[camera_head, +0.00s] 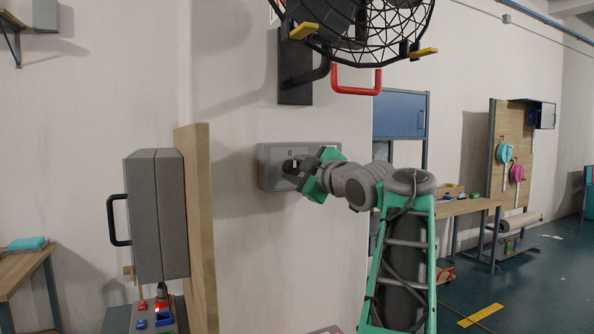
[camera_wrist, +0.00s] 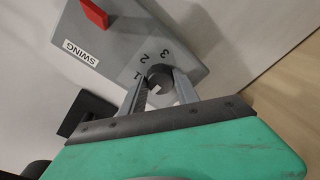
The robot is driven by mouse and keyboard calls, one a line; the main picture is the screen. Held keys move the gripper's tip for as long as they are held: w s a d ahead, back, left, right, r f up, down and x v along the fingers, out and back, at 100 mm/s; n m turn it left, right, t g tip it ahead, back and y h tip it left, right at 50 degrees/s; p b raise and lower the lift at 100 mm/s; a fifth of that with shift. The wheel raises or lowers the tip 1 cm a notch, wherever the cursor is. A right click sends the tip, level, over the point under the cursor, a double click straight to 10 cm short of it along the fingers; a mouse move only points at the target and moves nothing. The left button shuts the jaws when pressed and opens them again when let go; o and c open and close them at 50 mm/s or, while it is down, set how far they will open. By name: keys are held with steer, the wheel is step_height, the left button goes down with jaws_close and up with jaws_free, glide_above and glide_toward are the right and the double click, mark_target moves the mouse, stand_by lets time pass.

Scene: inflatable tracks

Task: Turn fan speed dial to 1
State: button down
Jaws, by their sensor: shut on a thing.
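The grey fan control box (camera_head: 268,160) is fixed to the white wall in the head view. It also fills the upper middle of the wrist view (camera_wrist: 185,45), tilted in the picture. It carries the digits 1, 2 and 3 around a round dark dial (camera_wrist: 160,78). My gripper (camera_wrist: 160,92) is at the dial, with its two fingers shut on either side of it. In the head view my gripper (camera_head: 300,172) reaches the front of the box and hides part of it. The fingers cover part of the dial, so its exact setting cannot be told.
A red switch (camera_wrist: 95,13) and a SWING label (camera_wrist: 80,52) are on the same box. The black caged fan (camera_head: 375,30) with a red handle (camera_head: 357,90) hangs above. A wooden panel (camera_head: 197,230) and grey case (camera_head: 158,215) stand to the left.

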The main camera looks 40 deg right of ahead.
steer(key=m, duration=0.4)
steer(key=shift+f+m, duration=0.1)
steer(key=shift+m, duration=0.3)
steer(key=shift+m+t+h+b, duration=0.3)
steer(key=shift+m+t+h, duration=0.1)
steer(key=shift+m, duration=2)
steer(key=c, duration=0.9)
jaws_free()
